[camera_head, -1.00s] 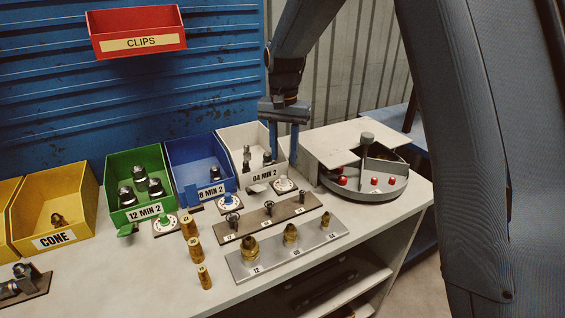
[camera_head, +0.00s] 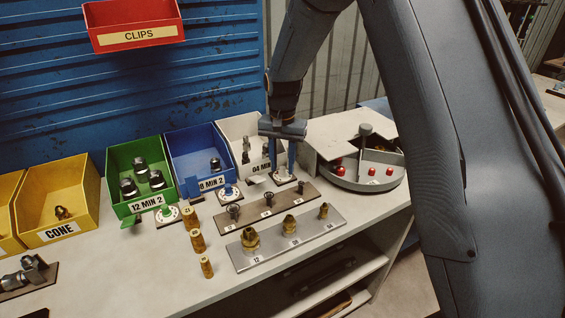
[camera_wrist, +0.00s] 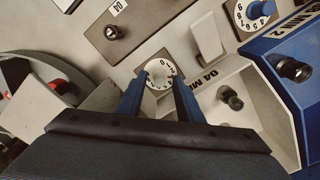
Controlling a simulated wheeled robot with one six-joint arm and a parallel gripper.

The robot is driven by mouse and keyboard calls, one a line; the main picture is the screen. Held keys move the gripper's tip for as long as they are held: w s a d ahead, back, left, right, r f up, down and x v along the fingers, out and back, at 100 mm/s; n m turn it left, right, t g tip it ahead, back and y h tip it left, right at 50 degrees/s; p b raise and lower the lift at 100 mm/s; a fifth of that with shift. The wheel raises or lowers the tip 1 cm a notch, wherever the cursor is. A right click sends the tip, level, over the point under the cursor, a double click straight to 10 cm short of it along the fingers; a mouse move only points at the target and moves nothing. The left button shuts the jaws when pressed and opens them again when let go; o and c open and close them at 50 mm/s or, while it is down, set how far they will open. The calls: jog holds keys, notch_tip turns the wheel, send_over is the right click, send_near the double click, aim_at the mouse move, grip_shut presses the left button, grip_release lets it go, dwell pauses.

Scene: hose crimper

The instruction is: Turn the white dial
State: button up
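The white dial (camera_wrist: 160,72) has a round white face with dark numbers on a small brown plate, in front of the white bin (camera_head: 236,130) marked 04 MIN 2. In the head view the dial (camera_head: 283,180) is partly hidden by my gripper (camera_head: 284,172), which points down at it. In the wrist view the two blue fingers of my gripper (camera_wrist: 160,88) stand apart, one on each side of the dial's middle. A gap shows between them. I cannot tell whether the fingertips touch the dial.
A blue-centred dial (camera_head: 229,193) and a green-centred dial (camera_head: 168,215) stand to the left. A brown strip (camera_head: 250,213) and a grey strip (camera_head: 317,233) with fittings lie in front. The round grey tray (camera_head: 365,182) with red knobs is close on the right.

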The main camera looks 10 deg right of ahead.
grip_shut()
jog(key=shift+r+n, duration=0.1)
jog(key=shift+n, duration=2.7)
jog(key=shift+w, duration=0.1)
grip_release()
